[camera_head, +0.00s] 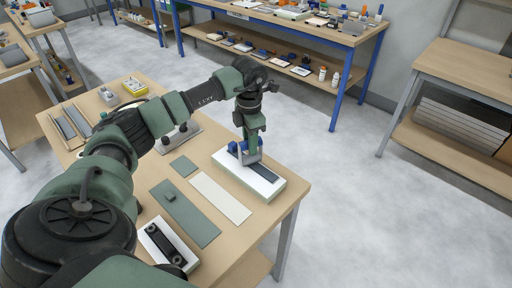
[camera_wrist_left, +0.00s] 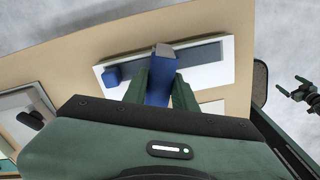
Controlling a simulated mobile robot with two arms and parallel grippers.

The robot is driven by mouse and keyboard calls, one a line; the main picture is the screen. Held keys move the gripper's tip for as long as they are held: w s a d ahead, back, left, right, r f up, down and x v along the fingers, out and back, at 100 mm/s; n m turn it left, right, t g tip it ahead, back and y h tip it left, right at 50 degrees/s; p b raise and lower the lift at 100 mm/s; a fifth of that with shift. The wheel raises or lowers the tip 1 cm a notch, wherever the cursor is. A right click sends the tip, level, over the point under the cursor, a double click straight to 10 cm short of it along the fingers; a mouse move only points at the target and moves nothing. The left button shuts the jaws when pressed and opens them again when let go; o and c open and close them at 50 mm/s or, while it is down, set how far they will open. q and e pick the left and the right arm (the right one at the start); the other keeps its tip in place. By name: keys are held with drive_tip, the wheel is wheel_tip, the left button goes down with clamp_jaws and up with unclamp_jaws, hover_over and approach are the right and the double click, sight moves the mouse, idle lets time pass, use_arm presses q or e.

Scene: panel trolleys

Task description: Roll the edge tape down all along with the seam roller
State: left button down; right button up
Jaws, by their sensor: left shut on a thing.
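A white block (camera_head: 275,189) lies near the table's right edge, with a dark grey strip (camera_head: 262,172) along its top; the strip also shows in the wrist view (camera_wrist_left: 207,55). My left gripper (camera_head: 250,152) is over the block, pointing down. It is shut on the seam roller's blue handle (camera_wrist_left: 158,85), whose grey head (camera_wrist_left: 163,50) is at the strip. I cannot tell whether the roller touches the strip. A blue piece (camera_wrist_left: 111,76) sits at the block's end. My right gripper (camera_wrist_left: 300,92) appears small at the right of the wrist view, prongs apart and empty.
On the wooden table (camera_head: 235,228) lie a green-grey plate (camera_head: 190,217), a cream strip (camera_head: 220,197) and a white tray with a black piece (camera_head: 165,245). A yellow box (camera_head: 134,86) stands farther back. Open floor lies right of the table.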

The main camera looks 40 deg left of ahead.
use_arm(q)
drive_tip(key=shift+a, duration=0.6)
drive_tip(key=shift+s+d+f+p, duration=0.15)
drive_tip(key=shift+d+p, duration=0.1)
drive_tip(key=shift+d, duration=1.05)
drive_tip(key=shift+s+d+p, duration=0.1)
drive_tip(key=shift+d+p, duration=0.1)
drive_tip(key=shift+d, duration=1.05)
drive_tip(key=shift+s+d+f, duration=0.1)
drive_tip(key=shift+s+d, duration=0.05)
drive_tip(key=shift+d, duration=1.1)
drive_tip(key=shift+s+d+f, duration=0.1)
drive_tip(key=shift+d, duration=1.15)
